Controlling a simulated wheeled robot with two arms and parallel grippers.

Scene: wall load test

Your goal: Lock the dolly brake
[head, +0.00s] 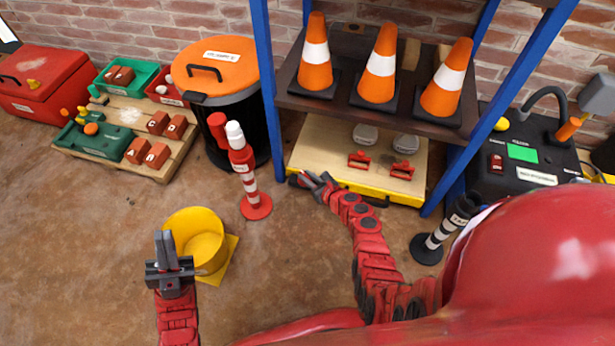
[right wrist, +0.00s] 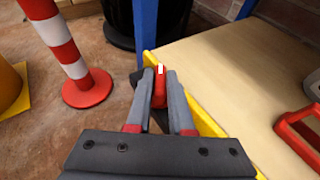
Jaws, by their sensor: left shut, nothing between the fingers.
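The dolly (head: 310,150), a pale wooden deck with a yellow edge, stands low under the shelf. Its deck (right wrist: 240,70) also shows in the right wrist view. A small red lever with a white top (right wrist: 159,88) is at the dolly's near left corner. My right gripper (head: 313,181) is at that corner. In the right wrist view, its fingertips (right wrist: 159,73) lie on either side of the lever, very close to it. I cannot tell whether they press on it. My left gripper (head: 165,240) is shut and empty above the yellow bucket's left side.
Two red clamps (head: 402,170) and two grey weights (head: 366,134) rest on the deck. Orange cones (head: 380,62) stand on the shelf above. A red-white post (head: 250,180) stands left of my right gripper. The yellow bucket (head: 207,250) is near my left gripper.

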